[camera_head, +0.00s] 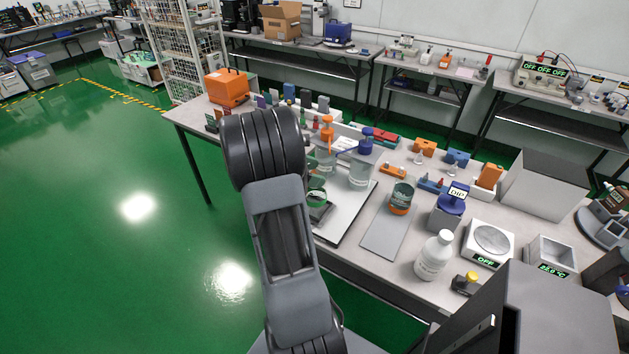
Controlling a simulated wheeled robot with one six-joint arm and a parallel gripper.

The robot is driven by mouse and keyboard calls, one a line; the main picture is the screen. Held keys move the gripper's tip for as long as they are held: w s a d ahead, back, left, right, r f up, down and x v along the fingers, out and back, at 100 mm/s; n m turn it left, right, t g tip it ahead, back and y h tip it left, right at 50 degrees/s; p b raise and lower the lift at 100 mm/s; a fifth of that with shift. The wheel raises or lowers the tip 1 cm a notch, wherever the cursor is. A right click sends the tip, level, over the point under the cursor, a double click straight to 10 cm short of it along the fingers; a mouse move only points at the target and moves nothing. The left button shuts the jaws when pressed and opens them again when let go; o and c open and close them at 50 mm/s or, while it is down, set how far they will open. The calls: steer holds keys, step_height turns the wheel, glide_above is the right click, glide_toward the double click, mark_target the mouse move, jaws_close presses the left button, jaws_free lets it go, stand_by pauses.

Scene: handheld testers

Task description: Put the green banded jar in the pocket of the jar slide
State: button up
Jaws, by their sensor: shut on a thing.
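The green banded jar (316,197) shows only in part, just right of my arm, above the near left part of a pale board. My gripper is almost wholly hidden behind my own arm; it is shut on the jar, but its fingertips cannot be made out. A dark flat piece (321,213) lies just under the jar; whether it is part of the jar slide is unclear. The slide's pocket cannot be made out. A similar jar with an orange band (401,197) stands upright on a grey plate (385,236) to the right.
Bottles with an orange top (327,134) and a blue top (361,173) stand behind the jar. A white bottle (434,256), a blue-lidded container (449,208) and a scale (489,241) stand to the right. The grey plate's near part is clear.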

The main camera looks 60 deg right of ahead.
steer(key=shift+d+f, duration=0.3)
steer(key=shift+f, duration=0.05)
steer(key=shift+w+f, duration=0.1)
steer(key=shift+f, duration=1.45)
steer(key=o, duration=1.4)
steer(key=shift+c, duration=0.2)
steer(key=shift+r, duration=0.1)
steer(key=v, duration=1.1)
steer(key=s+a+r+m+t+y, duration=0.1)
steer(key=a+m+t+y, duration=0.3)
steer(key=a, duration=1.2)
steer(key=s+a+r+m+t+y, duration=0.1)
steer(key=s+a+m+t+y, duration=0.2)
steer(key=a+t, duration=0.5)
steer(key=a+m+y, duration=0.1)
steer(key=a+m, duration=0.1)
steer(key=a, duration=0.6)
steer(key=shift+r+y, duration=0.15)
steer(key=shift+y, duration=0.15)
steer(key=shift+s+a, duration=0.1)
